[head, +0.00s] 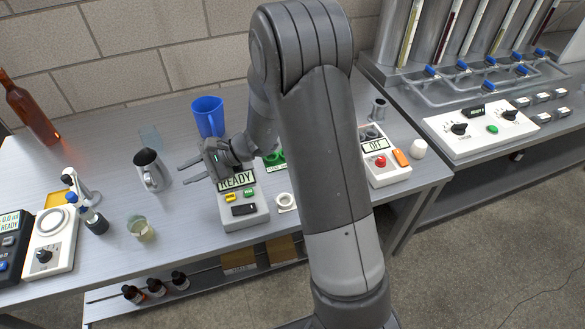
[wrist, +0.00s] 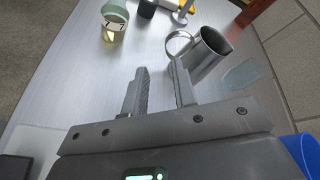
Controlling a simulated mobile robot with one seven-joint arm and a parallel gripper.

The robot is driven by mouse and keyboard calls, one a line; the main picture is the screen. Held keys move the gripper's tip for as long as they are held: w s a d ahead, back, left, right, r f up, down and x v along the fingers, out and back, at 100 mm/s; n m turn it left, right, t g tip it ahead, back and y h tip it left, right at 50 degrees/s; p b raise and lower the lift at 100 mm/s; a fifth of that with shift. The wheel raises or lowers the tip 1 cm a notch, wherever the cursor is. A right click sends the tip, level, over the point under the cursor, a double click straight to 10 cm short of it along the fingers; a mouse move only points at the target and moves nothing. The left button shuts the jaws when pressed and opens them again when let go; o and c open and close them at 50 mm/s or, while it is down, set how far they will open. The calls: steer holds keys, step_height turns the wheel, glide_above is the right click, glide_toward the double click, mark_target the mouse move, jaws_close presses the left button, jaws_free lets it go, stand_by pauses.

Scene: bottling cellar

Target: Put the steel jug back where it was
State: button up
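The steel jug (head: 150,170) stands upright on the bench, left of my gripper in the head view. In the wrist view the steel jug (wrist: 208,52) is just beyond the fingertips, with its looped handle turned toward them. My gripper (head: 183,173) reaches left over the bench toward the jug. Its fingers are apart with nothing between them, as the wrist view of my gripper (wrist: 158,72) also shows. The right fingertip appears close to the jug's handle in that view; I cannot tell if they touch.
A blue jug (head: 208,117) stands behind my gripper. A device reading READY (head: 243,208) lies below it. A glass beaker (head: 140,228) with yellowish liquid stands in front of the steel jug. A brown bottle (head: 30,110) is at the far left.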

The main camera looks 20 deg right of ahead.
steer(key=s+d+r+n+g+h, duration=0.1)
steer(key=s+d+r+n+h, duration=0.5)
steer(key=s+r, duration=0.55)
steer(key=s+d+r+n+t+h, duration=0.2)
steer(key=s+d+r+h, duration=0.1)
steer(key=s+d, duration=0.3)
steer(key=s+d+r+n+t+h, duration=0.3)
steer(key=s+d, duration=0.3)
steer(key=d, duration=0.3)
steer(key=shift+s+d+r+h, duration=0.35)
steer(key=shift+d+r+h, duration=0.1)
steer(key=shift+h, duration=0.45)
